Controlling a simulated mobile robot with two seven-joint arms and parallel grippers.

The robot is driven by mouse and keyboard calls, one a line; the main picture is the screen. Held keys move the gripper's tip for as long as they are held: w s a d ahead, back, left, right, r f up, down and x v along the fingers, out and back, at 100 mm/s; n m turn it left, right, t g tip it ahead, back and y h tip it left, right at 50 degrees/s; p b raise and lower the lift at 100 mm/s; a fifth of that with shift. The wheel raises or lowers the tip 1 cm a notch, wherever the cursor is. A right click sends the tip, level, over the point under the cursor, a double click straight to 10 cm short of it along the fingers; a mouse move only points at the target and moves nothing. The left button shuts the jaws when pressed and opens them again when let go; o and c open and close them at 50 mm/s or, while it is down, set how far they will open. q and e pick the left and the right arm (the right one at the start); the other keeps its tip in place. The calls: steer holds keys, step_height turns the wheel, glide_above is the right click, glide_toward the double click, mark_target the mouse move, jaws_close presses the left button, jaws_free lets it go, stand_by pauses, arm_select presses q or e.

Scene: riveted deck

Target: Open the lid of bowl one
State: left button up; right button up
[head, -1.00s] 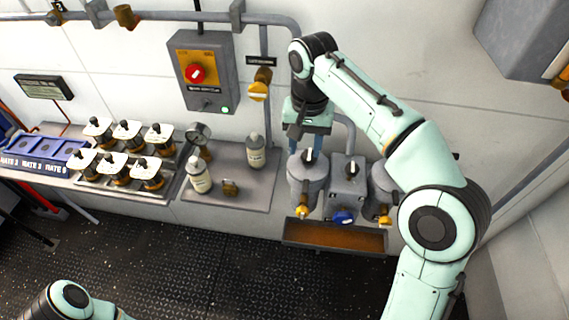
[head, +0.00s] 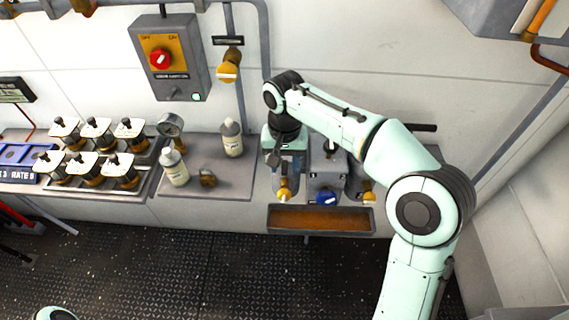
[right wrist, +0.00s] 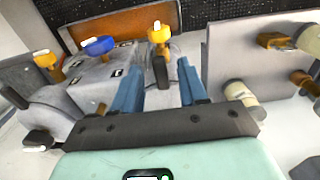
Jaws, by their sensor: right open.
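A grey canister (head: 293,176) with a yellow tap (head: 284,194) stands at the left of a row of three units against the wall. I take it for bowl one; no number is readable. Its top is mostly hidden behind my right gripper (head: 286,152). In the right wrist view, my right gripper (right wrist: 158,90) is open, its two blue fingers either side of a dark upright lid handle (right wrist: 161,70). I cannot tell whether the fingers touch it. The lid looks shut. My left gripper is not in view.
A grey block (head: 327,168) with a blue knob (head: 326,199) and another canister (head: 356,185) stand to the right. A rusty tray (head: 320,219) is below. Two bottles, one a white bottle (head: 232,138), stand left on a shelf. A switch box (head: 167,60) hangs above.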

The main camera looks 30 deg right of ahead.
steer(key=shift+c, duration=0.3)
jaws_close()
